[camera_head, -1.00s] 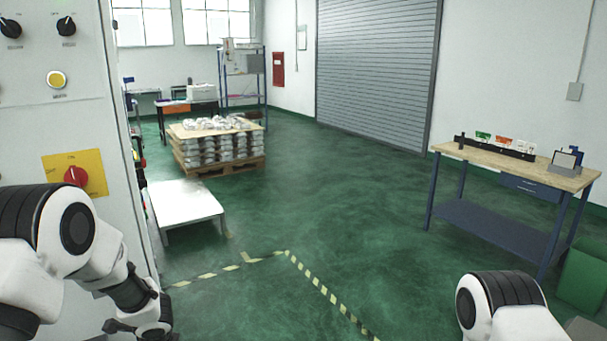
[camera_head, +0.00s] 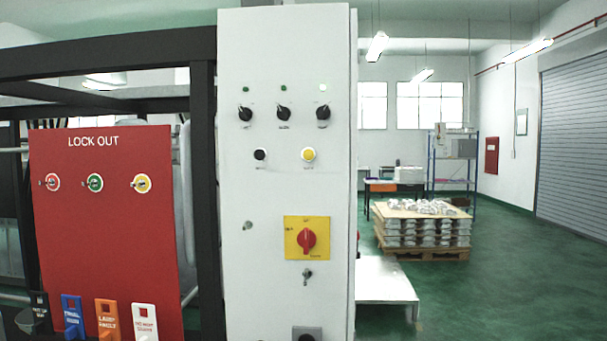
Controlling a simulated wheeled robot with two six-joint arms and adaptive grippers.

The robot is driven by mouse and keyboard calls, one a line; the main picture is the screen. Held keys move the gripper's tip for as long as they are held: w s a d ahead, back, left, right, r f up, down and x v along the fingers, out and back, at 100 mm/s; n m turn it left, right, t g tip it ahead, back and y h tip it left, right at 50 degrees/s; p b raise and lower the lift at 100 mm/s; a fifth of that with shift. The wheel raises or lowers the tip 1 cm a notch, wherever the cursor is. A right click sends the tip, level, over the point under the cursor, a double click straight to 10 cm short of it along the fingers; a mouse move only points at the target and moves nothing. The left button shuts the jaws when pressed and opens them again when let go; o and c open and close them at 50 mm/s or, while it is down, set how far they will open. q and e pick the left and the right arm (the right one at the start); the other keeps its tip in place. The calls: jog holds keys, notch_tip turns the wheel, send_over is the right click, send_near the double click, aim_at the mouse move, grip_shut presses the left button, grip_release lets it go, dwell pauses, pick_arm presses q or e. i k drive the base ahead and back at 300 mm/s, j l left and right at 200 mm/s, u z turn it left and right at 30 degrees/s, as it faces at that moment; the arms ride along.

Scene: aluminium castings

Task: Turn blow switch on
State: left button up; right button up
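A white control cabinet (camera_head: 270,190) stands upright in the middle of the head view. Near its top are three black rotary switches in a row: left (camera_head: 245,113), middle (camera_head: 284,113) and right (camera_head: 323,113). Their labels are too small to read, so I cannot tell which is the blow switch. A small lamp sits above each switch; the right lamp (camera_head: 323,87) looks bright, the left (camera_head: 246,89) and middle (camera_head: 284,87) darker green. Neither of my grippers shows in this view.
Below are a black button (camera_head: 260,154), a yellow button (camera_head: 308,154) and a red rotary switch (camera_head: 307,240) on a yellow plate. A red lockout board (camera_head: 110,220) with coloured tags stands left. A loaded pallet (camera_head: 422,254) and open green floor lie right.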

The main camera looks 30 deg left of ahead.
aim_at(283, 113)
jog(key=u, duration=1)
